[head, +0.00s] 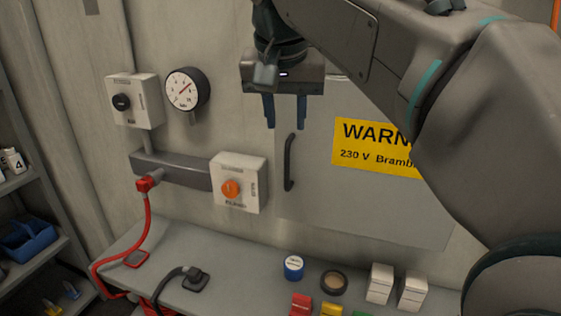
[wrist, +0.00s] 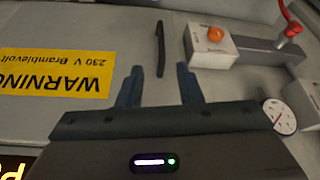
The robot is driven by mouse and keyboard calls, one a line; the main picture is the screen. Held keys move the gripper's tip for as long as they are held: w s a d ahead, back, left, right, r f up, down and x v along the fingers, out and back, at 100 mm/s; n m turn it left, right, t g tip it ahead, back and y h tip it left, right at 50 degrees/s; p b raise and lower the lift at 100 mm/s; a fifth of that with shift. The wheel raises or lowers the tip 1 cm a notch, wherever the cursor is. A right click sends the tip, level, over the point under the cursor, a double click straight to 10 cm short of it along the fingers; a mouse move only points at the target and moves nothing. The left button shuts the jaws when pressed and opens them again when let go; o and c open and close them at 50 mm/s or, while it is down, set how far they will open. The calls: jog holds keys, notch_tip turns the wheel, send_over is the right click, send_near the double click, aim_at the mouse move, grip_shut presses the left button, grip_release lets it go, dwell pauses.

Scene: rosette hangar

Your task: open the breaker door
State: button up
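The breaker door (head: 330,205) is a grey wall panel with a yellow warning label (head: 375,147); it looks closed. Its black vertical handle (head: 289,162) sits near the door's left edge. My gripper (head: 285,127) is above the handle in the head view, with its two blue fingers pointing down, apart and empty. In the wrist view, the handle (wrist: 160,49) lies ahead of the spread fingers (wrist: 160,82), not between them. My arm hides the right part of the door and label in the head view.
A box with an orange knob (head: 231,189) is left of the door. A black-knob box (head: 122,102) and a gauge (head: 187,89) are further left. Below, a bench (head: 230,270) holds a blue-labelled can (head: 293,268), a tape roll (head: 334,282), white boxes (head: 380,283) and cables.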

aim_at(287, 156)
jog(key=x, duration=1.3)
jog(key=shift+w+a+f, duration=0.1)
jog(key=shift+w, duration=0.25)
